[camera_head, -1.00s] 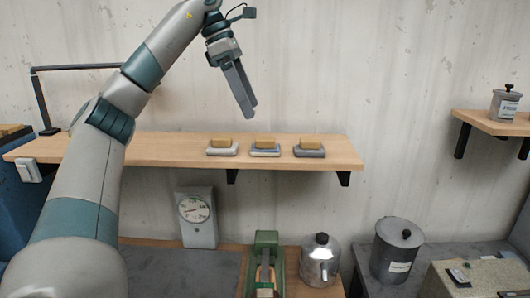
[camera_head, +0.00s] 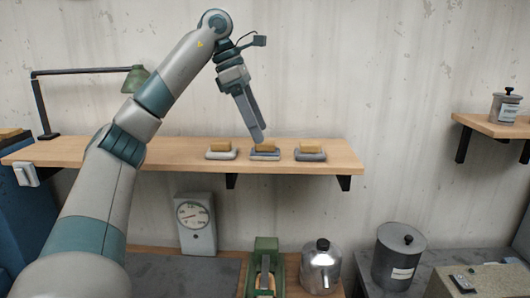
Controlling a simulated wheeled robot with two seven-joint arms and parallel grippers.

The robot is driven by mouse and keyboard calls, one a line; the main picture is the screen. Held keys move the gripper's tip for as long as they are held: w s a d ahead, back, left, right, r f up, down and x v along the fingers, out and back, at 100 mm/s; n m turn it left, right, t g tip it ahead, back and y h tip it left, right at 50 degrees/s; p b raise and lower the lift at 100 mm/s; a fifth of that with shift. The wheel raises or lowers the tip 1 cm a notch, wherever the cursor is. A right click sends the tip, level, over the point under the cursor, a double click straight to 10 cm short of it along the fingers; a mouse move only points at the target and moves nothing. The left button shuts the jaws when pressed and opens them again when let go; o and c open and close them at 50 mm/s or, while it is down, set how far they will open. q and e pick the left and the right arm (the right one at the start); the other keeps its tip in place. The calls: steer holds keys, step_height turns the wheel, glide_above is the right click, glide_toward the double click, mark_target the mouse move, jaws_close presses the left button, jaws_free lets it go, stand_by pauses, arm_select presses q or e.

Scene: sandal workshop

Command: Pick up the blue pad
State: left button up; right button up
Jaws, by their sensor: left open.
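Three small pads lie in a row on the wooden wall shelf, each with a tan block on top. The middle pad (camera_head: 265,154) looks blue-grey, and its tan block (camera_head: 267,145) is partly hidden by my fingers. The left pad (camera_head: 221,154) is pale grey and the right pad (camera_head: 310,154) is darker grey. My left gripper (camera_head: 257,138) points down at the middle pad's block, its fingertips overlapping the block's left part in the picture. It is open, and I cannot tell whether it touches the block. My right gripper is out of view.
The shelf (camera_head: 185,152) is clear to the right of the pads. A green lamp (camera_head: 136,78) stands at its left. Below are a dial gauge (camera_head: 194,222), a green tool (camera_head: 264,262), a metal pot (camera_head: 320,268) and a grey canister (camera_head: 397,257).

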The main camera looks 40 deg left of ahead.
mark_target(265, 149)
arm_select(q)
steer(key=shift+f, duration=0.1)
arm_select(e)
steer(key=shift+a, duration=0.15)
arm_select(q)
steer(key=shift+x, duration=0.85)
steer(key=shift+p+x, duration=0.45)
steer(key=shift+x, duration=0.75)
steer(key=shift+d+f, duration=0.2)
steer(key=shift+f, duration=0.2)
steer(key=shift+w, duration=0.1)
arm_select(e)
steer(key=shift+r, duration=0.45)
arm_select(q)
steer(key=c, duration=1.2)
steer(key=shift+r, duration=0.1)
